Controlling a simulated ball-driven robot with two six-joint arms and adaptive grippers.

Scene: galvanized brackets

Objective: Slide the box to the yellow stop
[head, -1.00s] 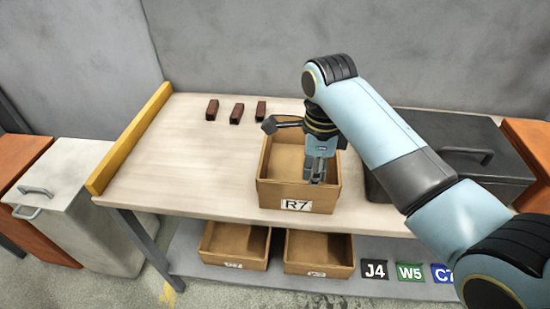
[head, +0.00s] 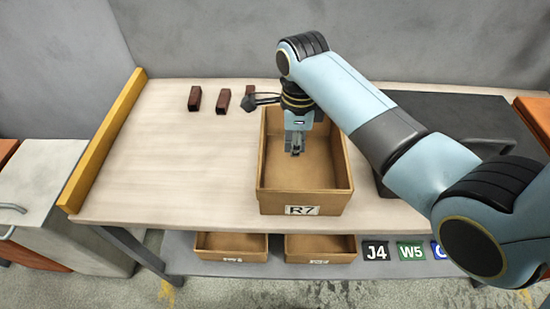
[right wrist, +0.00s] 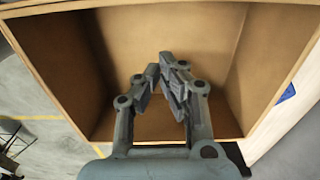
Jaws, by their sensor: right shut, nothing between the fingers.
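The box is an open tan cardboard-coloured box (head: 264,185) with an R7 label on its front. It stands on the pale tabletop, right of the middle. The yellow stop (head: 104,138) is a long bar along the table's left edge, with a wide gap between it and the box. My right gripper (head: 295,152) points down over the box's opening, shut and empty. In the right wrist view its fingers (right wrist: 168,75) show against the box's inside (right wrist: 85,60); I cannot tell whether they touch a wall. My left gripper is out of view.
Several dark brown blocks (head: 222,100) stand at the back of the table. A dark case (head: 460,125) stands close to the box's right. Two more boxes (head: 231,248) sit on the lower shelf. The tabletop between box and stop is clear.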

